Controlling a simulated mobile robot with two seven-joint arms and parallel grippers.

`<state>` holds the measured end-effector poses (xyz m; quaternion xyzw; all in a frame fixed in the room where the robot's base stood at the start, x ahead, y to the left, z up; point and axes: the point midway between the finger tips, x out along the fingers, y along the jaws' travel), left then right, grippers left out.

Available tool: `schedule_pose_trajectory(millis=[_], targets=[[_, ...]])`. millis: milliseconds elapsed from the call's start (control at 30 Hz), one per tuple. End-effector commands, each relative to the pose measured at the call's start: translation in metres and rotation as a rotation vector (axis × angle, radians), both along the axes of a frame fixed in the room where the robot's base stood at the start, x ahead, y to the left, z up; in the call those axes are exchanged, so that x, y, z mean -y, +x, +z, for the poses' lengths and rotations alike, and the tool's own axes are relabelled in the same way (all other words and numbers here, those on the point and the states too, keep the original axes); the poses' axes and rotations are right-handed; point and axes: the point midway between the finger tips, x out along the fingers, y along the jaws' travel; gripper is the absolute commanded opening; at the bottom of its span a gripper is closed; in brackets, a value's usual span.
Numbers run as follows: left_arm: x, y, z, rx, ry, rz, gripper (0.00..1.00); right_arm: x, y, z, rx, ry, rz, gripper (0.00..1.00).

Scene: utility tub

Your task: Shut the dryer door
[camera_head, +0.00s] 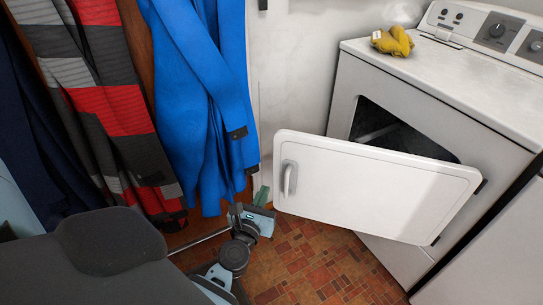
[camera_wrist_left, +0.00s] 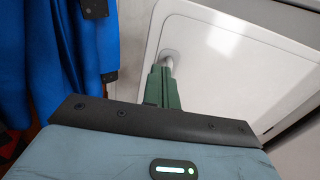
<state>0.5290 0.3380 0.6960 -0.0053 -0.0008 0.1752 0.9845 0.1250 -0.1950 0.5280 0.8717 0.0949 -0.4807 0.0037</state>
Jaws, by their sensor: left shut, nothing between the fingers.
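The white dryer door (camera_head: 380,185) stands open, swung out from the dryer (camera_head: 440,85), with part of the dark opening (camera_head: 400,130) showing behind it. Its handle (camera_head: 290,180) is at the door's left end. My left gripper (camera_head: 263,195), with green fingers, is just left of and below the handle in the head view. In the left wrist view the closed fingers (camera_wrist_left: 163,82) point at the door (camera_wrist_left: 230,70), their tips overlapping the lower end of the handle (camera_wrist_left: 168,57). I cannot tell whether they touch. My right gripper is not in view.
A yellow cloth (camera_head: 393,41) lies on the dryer top. Blue clothing (camera_head: 205,90) and a red-grey striped garment (camera_head: 100,80) hang at the left. Brick-patterned floor (camera_head: 310,265) shows below the door. Another white appliance (camera_head: 490,260) stands at the lower right.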

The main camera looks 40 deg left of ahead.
Motion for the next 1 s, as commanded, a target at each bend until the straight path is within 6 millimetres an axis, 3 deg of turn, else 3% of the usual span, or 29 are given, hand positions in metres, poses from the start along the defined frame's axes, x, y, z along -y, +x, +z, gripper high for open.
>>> schedule_pose_trajectory(millis=[267,700,1000], targets=[[-0.007,0.017,0.0,-0.001,0.007,0.0,0.0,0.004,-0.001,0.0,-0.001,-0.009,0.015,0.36],[-0.035,0.091,-0.001,-0.003,0.011,0.001,0.0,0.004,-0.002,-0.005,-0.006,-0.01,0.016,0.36],[-0.047,0.125,-0.002,-0.003,0.009,0.001,0.0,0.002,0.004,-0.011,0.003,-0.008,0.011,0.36]])
